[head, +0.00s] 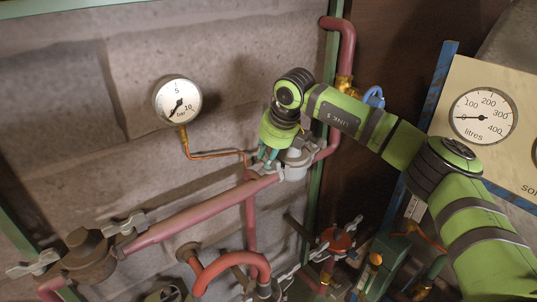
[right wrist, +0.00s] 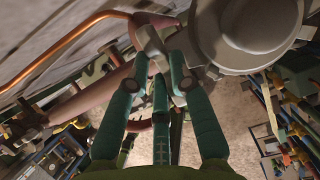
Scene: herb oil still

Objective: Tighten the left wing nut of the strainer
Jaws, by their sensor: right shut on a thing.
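The grey strainer (head: 297,158), a rounded body with a round lid, sits at the upper right end of the sloping red pipe in the head view. Its lid (right wrist: 262,22) fills the top right of the right wrist view. My right gripper (head: 268,157) has teal fingers and reaches down at the strainer's left side. In the right wrist view the fingers (right wrist: 160,80) are closed around a pale grey wing nut (right wrist: 152,42) left of the lid. Fingers partly hide the nut, and in the head view it cannot be made out. My left gripper is not in view.
A brown fitting (head: 88,256) with wing nuts (head: 36,265) at its sides sits at the pipe's lower left end. A pressure gauge (head: 178,100) and thin copper tube (head: 212,155) are left of my gripper. A red-topped fitting (head: 336,240) stands below right.

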